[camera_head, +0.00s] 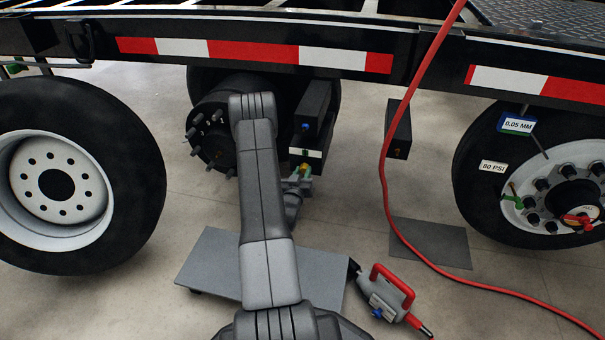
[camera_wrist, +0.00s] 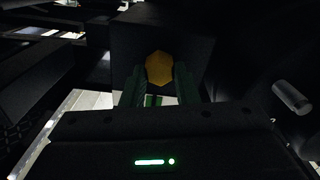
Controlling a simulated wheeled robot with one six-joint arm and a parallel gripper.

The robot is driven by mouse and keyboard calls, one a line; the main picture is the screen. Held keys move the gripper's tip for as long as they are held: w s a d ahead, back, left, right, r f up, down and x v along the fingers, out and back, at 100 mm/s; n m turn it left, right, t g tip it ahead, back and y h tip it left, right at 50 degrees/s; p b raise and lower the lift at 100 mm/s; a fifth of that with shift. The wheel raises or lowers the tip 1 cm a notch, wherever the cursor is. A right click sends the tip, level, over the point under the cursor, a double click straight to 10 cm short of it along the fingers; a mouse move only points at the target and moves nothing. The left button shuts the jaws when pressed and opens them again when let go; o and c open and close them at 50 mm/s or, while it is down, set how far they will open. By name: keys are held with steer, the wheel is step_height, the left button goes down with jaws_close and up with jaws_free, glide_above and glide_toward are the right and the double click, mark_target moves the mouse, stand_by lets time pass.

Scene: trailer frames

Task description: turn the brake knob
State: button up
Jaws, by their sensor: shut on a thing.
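The brake knob (camera_wrist: 159,68) is a yellow, many-sided knob on the face of a dark box (camera_wrist: 195,48) in the wrist view. My gripper (camera_wrist: 159,82) has its two green-tinted fingers on either side of the knob, shut on it. In the head view the yellow knob (camera_head: 305,168) shows small at the lower part of the box under the trailer frame, and my gripper (camera_head: 304,173) reaches up to it from below. My arm covers part of the hub beside it. The knob's turn angle cannot be told.
A wheel (camera_head: 60,175) stands at left and another (camera_head: 530,170) at right. A bare hub (camera_head: 212,130) is left of the box. A red hose (camera_head: 385,170) hangs down. A grey platform (camera_head: 215,265) and a red-handled tool (camera_head: 388,295) lie below.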

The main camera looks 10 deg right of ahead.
stand_by(0.4)
steer(key=o, duration=1)
steer(key=p+v, duration=0.3)
steer(key=v, duration=1.1)
steer(key=shift+p, duration=0.35)
steer(key=shift+w+d, duration=0.1)
steer(key=shift+w, duration=0.05)
steer(key=b+x, duration=0.3)
steer(key=x, duration=1)
steer(key=shift+w+d+b, duration=0.15)
steer(key=shift+w+b, duration=0.2)
steer(key=shift+b, duration=0.05)
steer(key=shift+s, duration=0.1)
